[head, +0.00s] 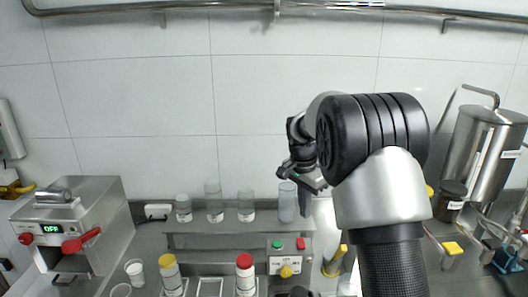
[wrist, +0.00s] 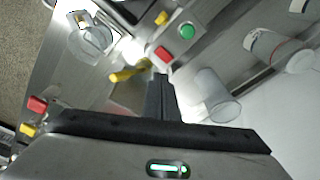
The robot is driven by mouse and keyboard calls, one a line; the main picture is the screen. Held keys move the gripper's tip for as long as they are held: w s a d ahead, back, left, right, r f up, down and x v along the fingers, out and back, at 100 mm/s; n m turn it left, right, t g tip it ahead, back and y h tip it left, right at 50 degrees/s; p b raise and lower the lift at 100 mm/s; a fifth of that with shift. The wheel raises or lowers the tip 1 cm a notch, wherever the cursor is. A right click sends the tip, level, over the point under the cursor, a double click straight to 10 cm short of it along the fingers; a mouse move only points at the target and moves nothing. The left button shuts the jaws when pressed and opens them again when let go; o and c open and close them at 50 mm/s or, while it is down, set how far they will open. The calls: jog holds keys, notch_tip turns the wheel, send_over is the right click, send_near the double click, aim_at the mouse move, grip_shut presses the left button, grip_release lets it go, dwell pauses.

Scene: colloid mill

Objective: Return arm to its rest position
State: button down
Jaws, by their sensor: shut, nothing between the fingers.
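My arm rises on the right of the head view, bent over in front of the white wall, with my gripper (head: 304,213) hanging down at its far end above the steel bench. The gripper is beside a clear glass cylinder (head: 287,202) on the back shelf; whether they touch cannot be told. In the wrist view my gripper (wrist: 159,78) has its fingers together with nothing between them. That view looks down on a clear glass vessel (wrist: 216,95) right of the fingers, with a red button (wrist: 164,54) and a green button (wrist: 187,31) beyond them.
A steel machine (head: 88,222) with red knobs stands on the left. Several glass vessels line the back shelf (head: 183,241). Yellow-capped (head: 170,274) and red-capped (head: 245,275) bottles stand in front. A large steel tank (head: 482,150) is on the right.

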jog(key=s+r+n+t+y, duration=0.1)
jog(key=s+r+n, duration=0.2)
jog(key=s+r, duration=0.5)
jog(key=s+r+n+t, duration=0.1)
jog(key=s+r+n, duration=0.2)
jog(key=s+r, duration=0.55)
jog(key=s+f+n+t, duration=0.1)
jog(key=s+f+n, duration=0.1)
jog(key=s, duration=0.7)
jog(key=s+f+n+t, duration=0.1)
jog(key=s+f+n, duration=0.1)
jog(key=s, duration=0.7)
jog(key=shift+f+n, duration=0.4)
jog(key=shift+n, duration=0.1)
jog(key=w+a+f+m+t+b, duration=0.15)
jog(key=w+t+b, duration=0.25)
jog(key=w+b, duration=1.05)
jog(key=w+d+f+n+b, duration=0.1)
jog(key=w+f+b, duration=0.5)
jog(key=w+f, duration=0.4)
jog(key=shift+w+d+f, duration=0.15)
jog(key=shift+d, duration=0.15)
